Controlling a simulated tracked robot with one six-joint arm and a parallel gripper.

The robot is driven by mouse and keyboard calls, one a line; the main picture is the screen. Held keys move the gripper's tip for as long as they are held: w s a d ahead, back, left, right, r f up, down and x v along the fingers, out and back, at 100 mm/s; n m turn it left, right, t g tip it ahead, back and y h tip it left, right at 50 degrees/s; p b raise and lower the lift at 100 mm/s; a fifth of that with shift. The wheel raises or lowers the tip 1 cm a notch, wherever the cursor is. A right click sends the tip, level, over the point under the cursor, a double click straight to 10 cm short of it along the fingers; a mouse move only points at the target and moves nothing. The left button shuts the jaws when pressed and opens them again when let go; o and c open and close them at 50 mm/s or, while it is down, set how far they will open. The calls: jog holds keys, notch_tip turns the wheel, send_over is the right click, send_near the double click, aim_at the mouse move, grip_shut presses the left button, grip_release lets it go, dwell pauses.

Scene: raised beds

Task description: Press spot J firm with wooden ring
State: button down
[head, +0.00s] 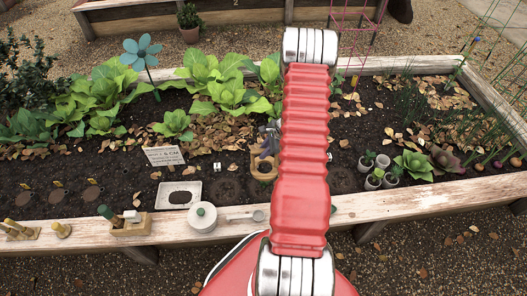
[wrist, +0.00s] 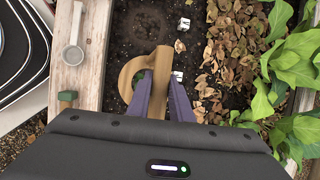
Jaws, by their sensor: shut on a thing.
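My gripper (wrist: 166,88) is shut on the wooden ring (wrist: 133,72), a tan loop with a straight bar between the purple fingers. In the head view the wooden ring (head: 264,174) shows low over the soil just left of my red arm. I cannot tell whether it touches the soil. Round dark soil spots lie along the near bed edge, one (head: 228,186) left of the ring and one (head: 343,181) right of my arm. In the wrist view a round soil spot (wrist: 148,22) lies beyond the ring. Small white marker cubes (wrist: 184,24) stand beside the spots; I cannot read which is J.
On the wooden bed edge (head: 380,203) stand a white lidded pot (head: 202,218), a spoon (head: 246,216) and a wooden holder (head: 130,226). A pale tray (head: 178,195) lies on the soil. Small pots (head: 375,178) stand at right. Leafy plants (head: 215,80) fill the back.

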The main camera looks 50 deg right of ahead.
jog(key=shift+f, duration=8.6)
